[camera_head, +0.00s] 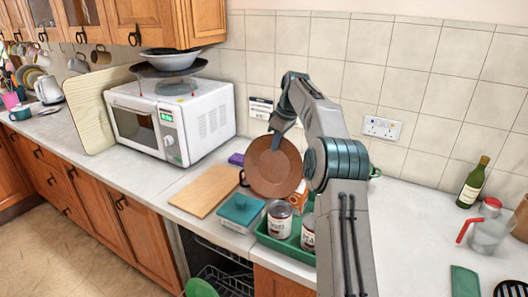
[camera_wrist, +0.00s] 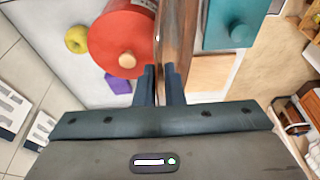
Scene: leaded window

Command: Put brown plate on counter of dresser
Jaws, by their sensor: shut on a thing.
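The brown plate (camera_head: 273,168) is held nearly upright, facing the head camera, above the counter (camera_head: 165,180) between the cutting board and the green tray. My gripper (camera_head: 278,137) is shut on the plate's upper rim in the head view. In the wrist view the plate (camera_wrist: 176,32) shows edge-on between the fingers of my gripper (camera_wrist: 160,78). I cannot tell which counter, if any in view, belongs to the dresser.
Below and around the plate are a wooden board (camera_head: 206,190), a teal-lidded box (camera_head: 240,210) and a green tray (camera_head: 290,243) with cans. A microwave (camera_head: 172,118) stands left; a bottle (camera_head: 473,183) and jug (camera_head: 487,232) stand right. The counter strip before the microwave is clear.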

